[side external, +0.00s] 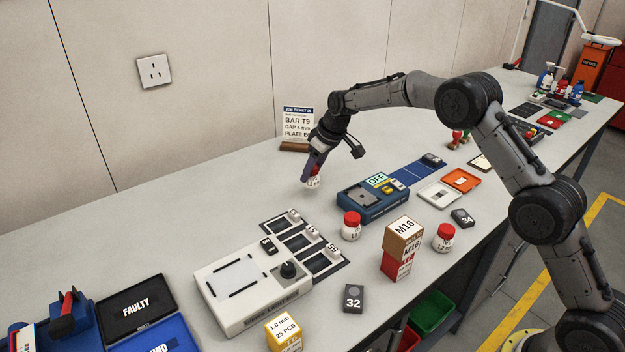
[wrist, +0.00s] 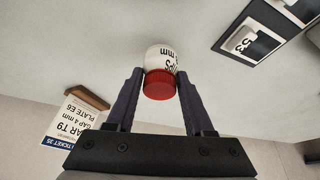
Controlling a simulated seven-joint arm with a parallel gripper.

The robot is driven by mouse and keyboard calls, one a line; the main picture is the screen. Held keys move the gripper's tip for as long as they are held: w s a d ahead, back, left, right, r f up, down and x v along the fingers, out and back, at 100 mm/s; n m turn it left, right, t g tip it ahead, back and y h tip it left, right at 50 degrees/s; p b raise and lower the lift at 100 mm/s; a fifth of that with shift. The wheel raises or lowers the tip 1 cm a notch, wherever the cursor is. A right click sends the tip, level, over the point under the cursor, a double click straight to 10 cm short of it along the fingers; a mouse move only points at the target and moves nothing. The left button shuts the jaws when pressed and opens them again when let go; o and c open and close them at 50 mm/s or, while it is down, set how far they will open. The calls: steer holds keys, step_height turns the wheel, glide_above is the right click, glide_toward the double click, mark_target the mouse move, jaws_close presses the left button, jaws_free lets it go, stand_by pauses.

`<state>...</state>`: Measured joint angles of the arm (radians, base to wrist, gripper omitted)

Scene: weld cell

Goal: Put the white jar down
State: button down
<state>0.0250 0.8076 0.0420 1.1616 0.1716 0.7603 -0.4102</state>
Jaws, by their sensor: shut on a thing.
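The white jar (wrist: 162,57) has a red lid and dark print on its side. In the wrist view it sits between the two fingers of my gripper (wrist: 158,88), which are shut on it around the lid. In the side external view the jar (side external: 313,183) hangs from my gripper (side external: 315,168) over the bench, left of the blue device. Its base looks close to the bench top, but I cannot tell whether it touches. My fingers partly hide its lid in the side external view.
Two similar red-lidded jars (side external: 351,226) (side external: 445,238) stand nearer the front. The blue device (side external: 372,200) is to the right, and a white panel (side external: 252,284) with dark slots lies in front. A job ticket sign (side external: 298,128) stands behind. Bare bench (side external: 215,215) lies to the left.

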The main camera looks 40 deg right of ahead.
mark_target(316, 173)
steer(key=shift+f, duration=1.55)
steer(key=shift+f, duration=0.15)
steer(key=shift+c, duration=1.4)
jaws_free()
